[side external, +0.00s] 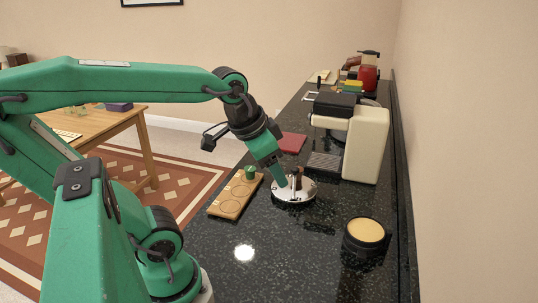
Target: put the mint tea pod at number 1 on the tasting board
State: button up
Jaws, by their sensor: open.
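The wooden tasting board (228,204) lies on the black counter with round marks along it; no numbers are legible. A small green pod (250,172) stands at its far end. A round silver-white dish (302,196) sits to the right of the board, with a dark brown item (298,175) on it. My gripper (283,184) is open and points down at the left part of the dish, close to the brown item. Its green finger hides part of the dish. I cannot tell whether it touches anything, or which pod is mint tea.
A cream coffee machine (365,145) stands behind the dish at right. A black round container with a tan top (366,232) is at near right. A red flat item (292,143) lies farther back. The near counter (270,265) is clear.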

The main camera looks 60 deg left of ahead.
jog(key=s+d, duration=0.1)
jog(key=s+d+f, duration=0.1)
jog(key=shift+s+d+n+t, duration=0.15)
jog(key=shift+s+n+t, duration=0.15)
jog(key=shift+n, duration=0.1)
